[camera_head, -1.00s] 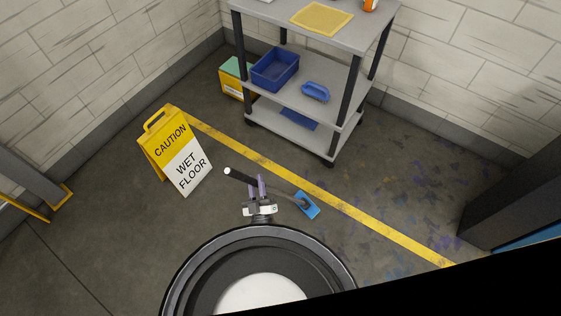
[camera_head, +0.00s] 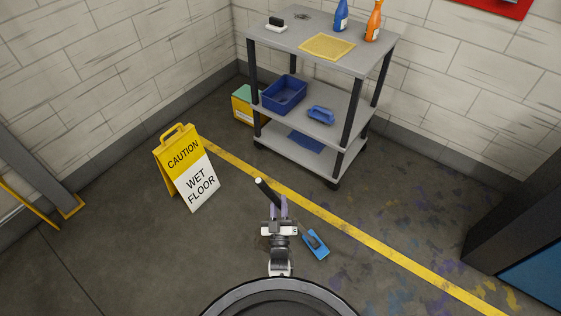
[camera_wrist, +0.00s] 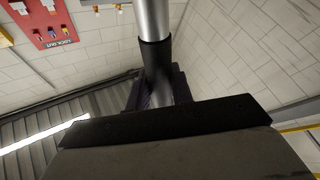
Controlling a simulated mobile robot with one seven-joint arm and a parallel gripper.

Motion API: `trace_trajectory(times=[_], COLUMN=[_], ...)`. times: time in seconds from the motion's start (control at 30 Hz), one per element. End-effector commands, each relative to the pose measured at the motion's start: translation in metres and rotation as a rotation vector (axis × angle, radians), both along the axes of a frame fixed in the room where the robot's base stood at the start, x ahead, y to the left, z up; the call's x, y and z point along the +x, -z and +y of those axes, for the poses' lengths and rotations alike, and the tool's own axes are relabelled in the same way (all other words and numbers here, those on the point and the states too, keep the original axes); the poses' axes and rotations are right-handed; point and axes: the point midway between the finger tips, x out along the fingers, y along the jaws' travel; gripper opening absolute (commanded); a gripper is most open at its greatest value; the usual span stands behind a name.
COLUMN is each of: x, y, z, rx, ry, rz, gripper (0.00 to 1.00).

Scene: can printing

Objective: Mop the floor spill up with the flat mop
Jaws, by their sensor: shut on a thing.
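My gripper (camera_head: 279,208) is low in the middle of the head view, shut on the handle of the flat mop. The mop's dark handle end (camera_head: 267,191) sticks up past the fingers. The mop's blue flat head (camera_head: 315,244) is on or just above the floor, right of the gripper. In the wrist view the handle (camera_wrist: 155,55) runs up between the dark fingers, with a black grip and a silver tube. Blue-purple and yellowish stains (camera_head: 420,220) are spread on the floor at the right; I cannot tell which of them is the spill.
A yellow wet floor sign (camera_head: 187,168) stands on the left. A grey cart (camera_head: 290,40) with bottles, a blue bin (camera_head: 283,93) and a blue brush (camera_head: 320,114) stands behind the yellow floor line (camera_head: 325,216). A dark cabinet (camera_head: 515,210) is at the right. Floor at lower left is clear.

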Motion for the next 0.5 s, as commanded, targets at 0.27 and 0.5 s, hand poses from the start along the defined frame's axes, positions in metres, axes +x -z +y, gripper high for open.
trace_trajectory(times=[0.27, 0.5], x=[0.072, 0.106], y=[-0.051, -0.089], z=[0.000, -0.001], rx=[0.150, 0.261], ry=[-0.060, -0.092], rz=[0.077, 0.147], gripper=[0.00, 0.00])
